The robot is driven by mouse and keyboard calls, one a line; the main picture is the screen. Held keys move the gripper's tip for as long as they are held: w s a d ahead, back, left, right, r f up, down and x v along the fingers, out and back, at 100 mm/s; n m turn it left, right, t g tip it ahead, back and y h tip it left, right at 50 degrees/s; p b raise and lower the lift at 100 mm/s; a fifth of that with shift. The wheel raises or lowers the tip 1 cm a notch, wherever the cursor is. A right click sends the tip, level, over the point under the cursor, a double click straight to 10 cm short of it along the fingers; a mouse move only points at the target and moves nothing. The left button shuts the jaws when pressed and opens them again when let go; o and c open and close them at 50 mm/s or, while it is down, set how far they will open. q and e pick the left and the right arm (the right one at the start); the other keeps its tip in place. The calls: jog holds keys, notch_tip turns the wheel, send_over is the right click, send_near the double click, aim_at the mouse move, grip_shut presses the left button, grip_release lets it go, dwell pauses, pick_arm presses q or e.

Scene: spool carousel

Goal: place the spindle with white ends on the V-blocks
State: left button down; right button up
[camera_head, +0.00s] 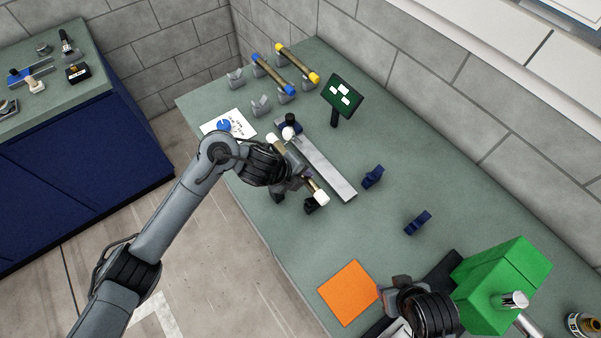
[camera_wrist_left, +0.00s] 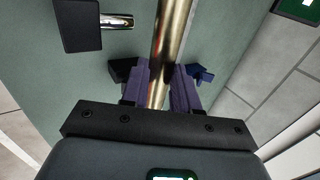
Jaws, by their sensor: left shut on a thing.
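The spindle with white ends (camera_head: 309,182) has a brass-coloured shaft. My left gripper (camera_head: 296,180) is shut on it near the middle and holds it over the bench near its front edge. In the left wrist view the shaft (camera_wrist_left: 168,50) runs between the two fingers (camera_wrist_left: 158,88). Two small dark blue blocks, apparently the V-blocks, stand apart and empty on the bench: one (camera_head: 372,177) right of the spindle, the other (camera_head: 417,222) nearer the right. My right gripper (camera_head: 398,292) is at the lower right beside an orange square; its fingers are unclear.
Grey cradles (camera_head: 261,106) at the back hold a blue-ended spindle (camera_head: 274,75) and a yellow-ended spindle (camera_head: 298,64). A metal bar (camera_head: 325,170) lies behind the held spindle. A dark sign (camera_head: 342,96), orange square (camera_head: 348,292) and green block (camera_head: 503,285) surround the open middle.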

pick_arm(q)
jog(key=shift+f+b, duration=0.35)
jog(key=shift+f, duration=1.35)
pick_arm(e)
jog(key=shift+f, duration=0.35)
pick_arm(q)
jog(key=shift+f, duration=0.15)
pick_arm(e)
jog(key=shift+f, duration=0.1)
pick_arm(q)
jog(key=c, duration=0.8)
grip_release()
jog(key=shift+f, duration=0.1)
jog(key=shift+c, duration=0.2)
